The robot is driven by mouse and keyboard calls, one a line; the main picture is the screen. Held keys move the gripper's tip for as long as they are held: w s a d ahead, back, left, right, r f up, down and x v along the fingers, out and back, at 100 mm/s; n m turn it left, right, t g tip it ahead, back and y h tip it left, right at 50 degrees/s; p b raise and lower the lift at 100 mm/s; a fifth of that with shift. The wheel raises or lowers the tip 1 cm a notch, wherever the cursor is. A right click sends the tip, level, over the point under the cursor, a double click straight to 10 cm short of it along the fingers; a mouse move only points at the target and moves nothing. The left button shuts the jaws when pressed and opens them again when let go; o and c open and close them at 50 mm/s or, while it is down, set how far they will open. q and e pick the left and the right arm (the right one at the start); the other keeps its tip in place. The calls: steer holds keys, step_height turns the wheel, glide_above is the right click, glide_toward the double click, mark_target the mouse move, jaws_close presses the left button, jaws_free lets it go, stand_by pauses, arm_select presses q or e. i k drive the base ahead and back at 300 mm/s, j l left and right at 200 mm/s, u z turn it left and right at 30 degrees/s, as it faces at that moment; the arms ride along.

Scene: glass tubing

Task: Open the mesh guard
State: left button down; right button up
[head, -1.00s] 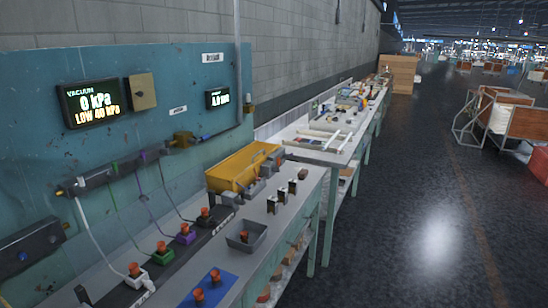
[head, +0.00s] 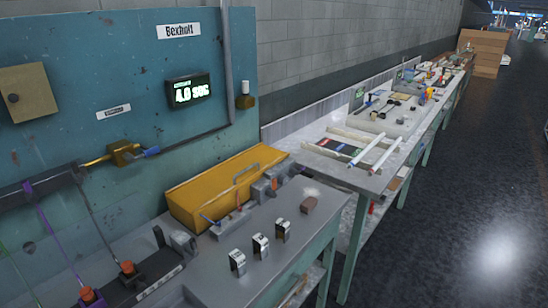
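A yellow box-like cover (head: 222,188) with a thin grey handle on its top sits on the grey bench (head: 330,222), against the teal panel (head: 135,70). It looks closed. No mesh can be made out on it, so I cannot tell whether it is the mesh guard. No other clear mesh guard shows. Neither of my grippers is in view.
Small grey fixtures (head: 266,190) with levers stand along the cover's front. A second bench (head: 375,183) with tubes runs beyond. Dark floor lies open at right.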

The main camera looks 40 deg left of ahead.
mark_target(202, 192)
steer(key=i+u, duration=0.45)
steer(key=i+l+u, duration=0.25)
steer(key=u, duration=0.2)
steer(key=i+l+u, duration=0.45)
steer(key=k+j, duration=0.1)
